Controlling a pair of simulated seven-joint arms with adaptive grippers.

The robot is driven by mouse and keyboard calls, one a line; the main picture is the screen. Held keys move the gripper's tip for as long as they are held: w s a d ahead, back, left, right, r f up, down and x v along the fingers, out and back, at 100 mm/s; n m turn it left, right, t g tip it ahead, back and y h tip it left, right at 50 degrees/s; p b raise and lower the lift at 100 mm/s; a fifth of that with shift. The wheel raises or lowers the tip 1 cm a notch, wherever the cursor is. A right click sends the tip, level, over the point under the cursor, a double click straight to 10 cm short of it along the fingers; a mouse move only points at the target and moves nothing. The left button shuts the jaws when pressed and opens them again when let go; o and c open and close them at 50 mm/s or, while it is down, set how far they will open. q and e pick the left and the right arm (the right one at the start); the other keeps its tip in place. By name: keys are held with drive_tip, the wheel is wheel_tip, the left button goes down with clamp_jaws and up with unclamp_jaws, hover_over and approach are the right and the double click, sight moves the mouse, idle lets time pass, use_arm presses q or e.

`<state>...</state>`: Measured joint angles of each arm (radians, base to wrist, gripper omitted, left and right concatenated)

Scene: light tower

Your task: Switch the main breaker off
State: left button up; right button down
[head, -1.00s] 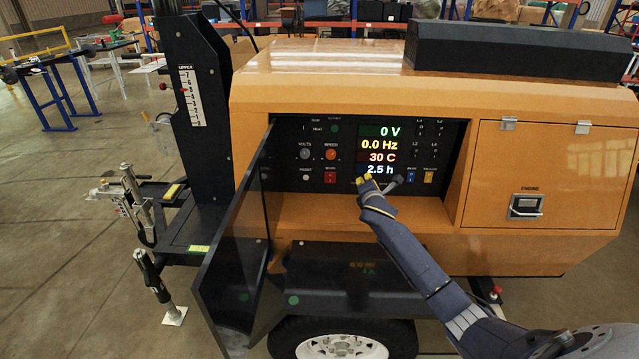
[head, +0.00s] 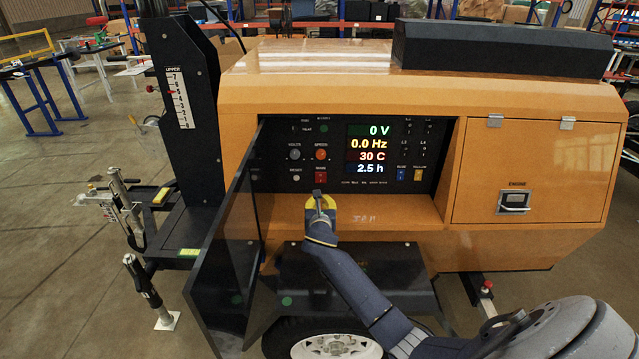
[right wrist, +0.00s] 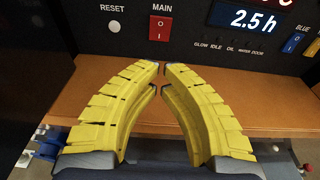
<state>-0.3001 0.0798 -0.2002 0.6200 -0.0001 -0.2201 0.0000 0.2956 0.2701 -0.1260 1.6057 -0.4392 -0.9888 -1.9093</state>
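The main breaker is a red rocker switch labelled MAIN on the black control panel. It shows just above the right gripper in the head view (head: 320,176) and at the top of the right wrist view (right wrist: 158,28). My right gripper (head: 318,193) has yellow fingers. In the right wrist view its fingertips (right wrist: 161,66) come nearly together, with only a thin gap and nothing between them. They point at the panel just below the red switch and look apart from it. My left gripper is not in view.
A white RESET button (right wrist: 114,26) sits left of the switch. The display (head: 370,150) reads 0 V, with blue (head: 400,174) and yellow (head: 418,174) switches to its right. The open dark door (head: 228,250) stands left of my arm. An orange ledge (head: 400,208) runs below the panel.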

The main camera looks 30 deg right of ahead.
sight(321, 178)
drive_tip(key=x, duration=1.2)
drive_tip(key=shift+w+d+r, duration=0.15)
drive_tip(key=shift+w+r, duration=0.05)
drive_tip(key=shift+r, duration=0.2)
drive_tip(key=shift+w+d, duration=0.4)
drive_tip(key=shift+w, duration=0.2)
drive_tip(key=shift+r, duration=0.1)
drive_tip(key=shift+w+d+r, duration=0.2)
drive_tip(key=shift+w+d, duration=0.1)
drive_tip(key=shift+w, duration=0.1)
drive_tip(key=shift+a, duration=0.1)
